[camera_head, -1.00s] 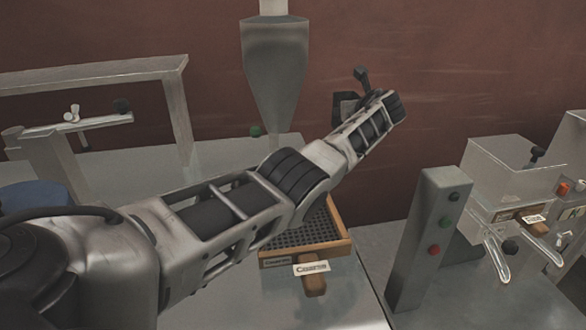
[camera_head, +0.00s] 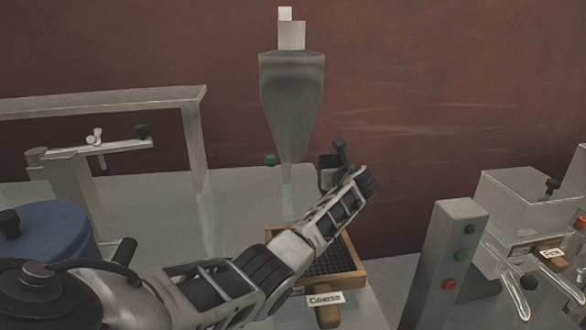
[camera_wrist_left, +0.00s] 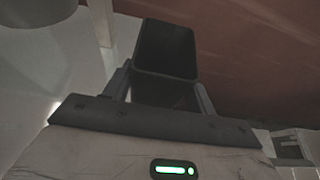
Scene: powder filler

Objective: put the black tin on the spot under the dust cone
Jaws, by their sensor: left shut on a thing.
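My left gripper (camera_head: 342,170) reaches up from the lower left in the head view, beyond the wooden-framed tray. It is shut on the black tin (camera_head: 327,180), a dark box partly hidden by the wrist. In the left wrist view the tin (camera_wrist_left: 167,48) stands between the two fingers (camera_wrist_left: 160,92), with its dark inside showing. The dust cone (camera_head: 291,100) is a grey funnel by the red-brown wall. Its narrow lower end is to the left of the tin in the picture. The spot under it cannot be made out clearly. My right gripper is not in view.
A wooden-framed tray (camera_head: 357,278) labelled "Coarse" lies under my left forearm. A grey post with buttons (camera_head: 446,262) and a clear-sided machine (camera_head: 525,215) stand at right. A blue-lidded container (camera_head: 48,228) and a metal frame (camera_head: 192,150) are at left.

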